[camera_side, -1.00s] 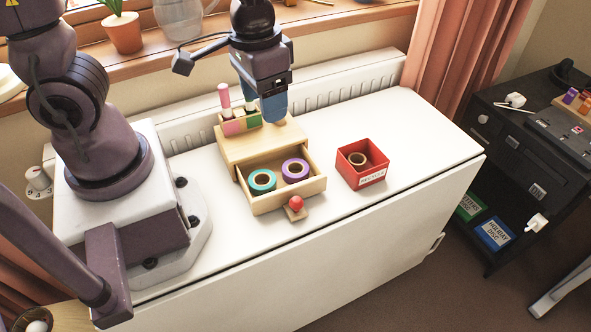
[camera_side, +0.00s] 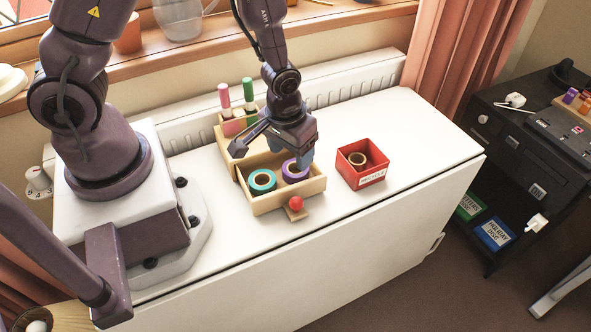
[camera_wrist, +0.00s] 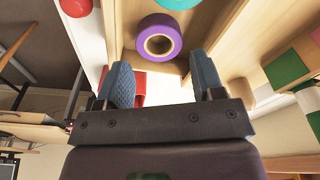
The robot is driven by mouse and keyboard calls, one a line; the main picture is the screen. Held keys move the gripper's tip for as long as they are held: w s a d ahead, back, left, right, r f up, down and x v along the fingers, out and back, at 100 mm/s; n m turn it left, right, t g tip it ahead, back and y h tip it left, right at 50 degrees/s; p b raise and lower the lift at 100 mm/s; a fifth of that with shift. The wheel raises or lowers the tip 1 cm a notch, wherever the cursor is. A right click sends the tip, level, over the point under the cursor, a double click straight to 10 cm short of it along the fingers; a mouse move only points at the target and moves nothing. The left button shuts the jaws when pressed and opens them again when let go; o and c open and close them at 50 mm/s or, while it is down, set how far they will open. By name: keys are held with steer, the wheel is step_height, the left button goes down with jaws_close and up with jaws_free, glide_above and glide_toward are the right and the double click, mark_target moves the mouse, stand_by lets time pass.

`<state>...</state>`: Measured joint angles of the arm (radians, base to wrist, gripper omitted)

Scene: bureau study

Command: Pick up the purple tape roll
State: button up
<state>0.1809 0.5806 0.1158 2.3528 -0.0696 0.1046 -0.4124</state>
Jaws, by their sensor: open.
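The purple tape roll (camera_side: 291,172) lies flat in the open wooden drawer (camera_side: 262,208), to the right of a teal tape roll (camera_side: 262,182). In the wrist view the purple roll (camera_wrist: 159,38) shows whole, with a tan core, beyond and between the fingertips. My gripper (camera_side: 303,158) is over the drawer's right part, just above the purple roll, and hides part of it in the side view. In the wrist view my gripper (camera_wrist: 163,75) has its two blue fingers wide apart with nothing between them.
A red knob (camera_side: 296,203) is at the drawer's front. Pink and green markers (camera_side: 247,90) stand behind. The white table is clear at right.

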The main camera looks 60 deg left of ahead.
mark_target(295, 167)
steer(key=shift+w+a+f, duration=0.1)
steer(key=shift+w+f, duration=0.15)
steer(key=shift+f, duration=1.1)
steer(key=shift+w+a+f, duration=0.1)
steer(key=shift+w+f, duration=0.1)
steer(key=shift+f, duration=1.15)
steer(key=shift+w, duration=0.1)
